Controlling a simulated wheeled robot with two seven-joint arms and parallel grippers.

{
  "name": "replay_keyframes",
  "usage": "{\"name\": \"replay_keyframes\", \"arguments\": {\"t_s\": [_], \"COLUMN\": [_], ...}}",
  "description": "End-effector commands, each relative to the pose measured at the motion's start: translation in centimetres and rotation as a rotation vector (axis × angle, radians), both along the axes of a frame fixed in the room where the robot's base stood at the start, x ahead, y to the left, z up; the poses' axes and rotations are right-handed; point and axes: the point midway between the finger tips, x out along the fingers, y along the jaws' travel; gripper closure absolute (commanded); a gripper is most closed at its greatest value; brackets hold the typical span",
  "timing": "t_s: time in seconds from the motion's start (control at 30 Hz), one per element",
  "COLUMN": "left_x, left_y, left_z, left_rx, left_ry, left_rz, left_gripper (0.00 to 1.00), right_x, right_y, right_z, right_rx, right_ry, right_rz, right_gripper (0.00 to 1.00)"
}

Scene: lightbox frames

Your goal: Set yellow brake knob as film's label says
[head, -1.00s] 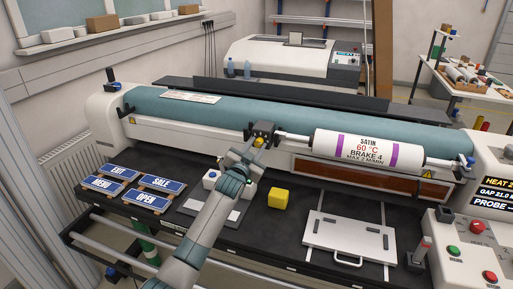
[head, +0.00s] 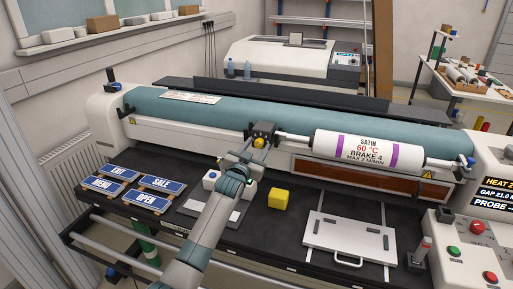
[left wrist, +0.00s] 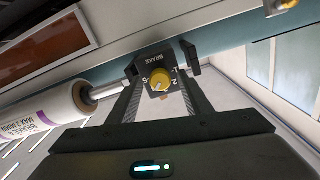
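The yellow brake knob (head: 259,142) sits on a dark block at the left end of the film roll's shaft. In the left wrist view the yellow knob (left wrist: 160,78) shows under the word BRAKE, with its scale partly readable. My left gripper (left wrist: 160,70) is open there, with one finger on each side of the knob and gaps between. In the head view my left gripper (head: 246,150) is just in front of the knob. The white film roll (head: 367,151) has a label reading SATIN, 60 °C, BRAKE 4, MAX 2 M/MIN. My right gripper is out of view.
Several blue sign plates (head: 162,184) lie on the dark table at left. A yellow cube (head: 278,199) and a white plate with a handle (head: 349,238) lie to the right of my arm. A control panel (head: 477,240) stands at far right.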

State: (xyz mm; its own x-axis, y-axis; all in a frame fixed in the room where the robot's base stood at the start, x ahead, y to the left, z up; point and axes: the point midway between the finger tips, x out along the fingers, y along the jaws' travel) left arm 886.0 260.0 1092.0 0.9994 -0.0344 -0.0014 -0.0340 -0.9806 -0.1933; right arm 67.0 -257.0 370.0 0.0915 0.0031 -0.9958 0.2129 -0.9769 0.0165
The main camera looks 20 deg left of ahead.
Motion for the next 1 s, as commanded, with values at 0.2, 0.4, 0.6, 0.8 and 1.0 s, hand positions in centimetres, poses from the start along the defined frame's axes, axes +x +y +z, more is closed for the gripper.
{"name": "replay_keyframes", "arguments": {"t_s": [0.2,0.4,0.6,0.8,1.0], "left_x": [0.0,-0.4,-1.8,-4.3,-7.4], "left_y": [0.0,0.0,0.1,0.2,0.3], "left_z": [0.1,0.0,-0.1,-0.2,-0.2], "left_rx": [0.001,0.001,0.001,0.001,0.001], "left_ry": [-0.001,-0.001,-0.002,-0.002,-0.002], "left_rz": [0.0,0.0,0.0,0.0,0.0], "left_gripper": [0.55,0.55,0.55,0.55,0.55], "right_x": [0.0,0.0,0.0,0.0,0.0], "right_y": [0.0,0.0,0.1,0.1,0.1], "right_z": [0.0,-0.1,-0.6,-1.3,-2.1], "right_rx": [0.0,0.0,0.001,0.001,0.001], "right_ry": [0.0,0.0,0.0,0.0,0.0], "right_rz": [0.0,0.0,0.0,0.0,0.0], "right_gripper": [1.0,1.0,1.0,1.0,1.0]}}
